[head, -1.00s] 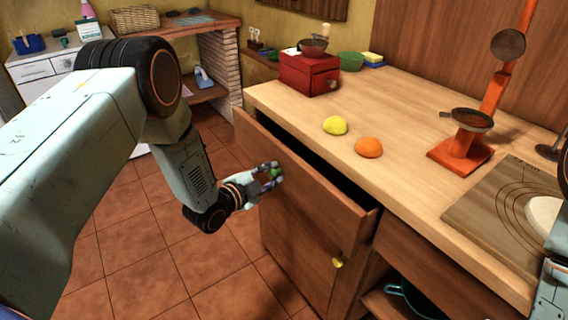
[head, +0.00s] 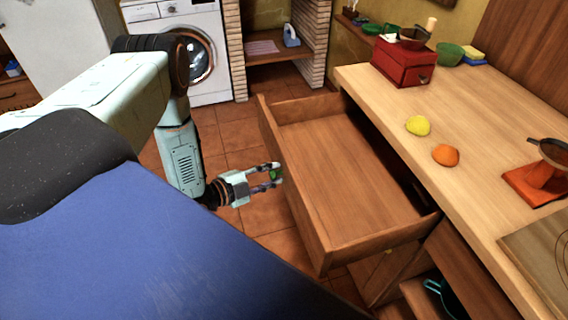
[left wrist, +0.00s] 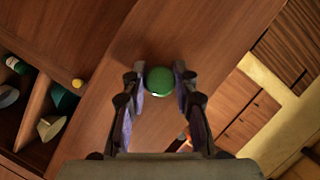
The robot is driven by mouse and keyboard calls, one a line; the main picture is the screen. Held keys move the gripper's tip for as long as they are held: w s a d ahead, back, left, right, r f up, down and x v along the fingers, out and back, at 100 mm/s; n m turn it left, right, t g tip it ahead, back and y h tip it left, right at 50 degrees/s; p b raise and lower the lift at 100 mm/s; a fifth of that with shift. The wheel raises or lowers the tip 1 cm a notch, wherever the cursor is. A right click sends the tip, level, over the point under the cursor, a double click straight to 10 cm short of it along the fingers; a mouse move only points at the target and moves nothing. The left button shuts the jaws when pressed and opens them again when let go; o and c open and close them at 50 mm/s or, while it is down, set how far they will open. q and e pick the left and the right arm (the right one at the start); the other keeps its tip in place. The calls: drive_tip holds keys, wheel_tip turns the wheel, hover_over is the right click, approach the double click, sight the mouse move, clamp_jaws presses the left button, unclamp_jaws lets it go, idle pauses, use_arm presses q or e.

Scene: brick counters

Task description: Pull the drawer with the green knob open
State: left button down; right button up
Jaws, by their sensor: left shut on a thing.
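The wooden drawer (head: 340,184) stands far out from under the counter in the head view, and its inside shows empty. Its green knob (left wrist: 159,81) is between the fingers of my left gripper (left wrist: 156,92) in the left wrist view. In the head view my left gripper (head: 270,175) is at the drawer's front face, shut on the green knob (head: 275,174), which is partly covered by the fingers. My right gripper is not in view.
The counter top (head: 400,100) holds a lemon (head: 418,126), an orange (head: 445,155) and a red box (head: 403,62). A yellow knob (left wrist: 77,83) shows in the left wrist view. Open tiled floor (head: 225,140) lies behind my left arm.

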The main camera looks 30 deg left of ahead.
use_arm(q)
drive_tip(key=shift+s+a, duration=0.3)
drive_tip(key=c, duration=1)
unclamp_jaws()
drive_tip(key=shift+c, duration=0.2)
drive_tip(key=v, duration=1.2)
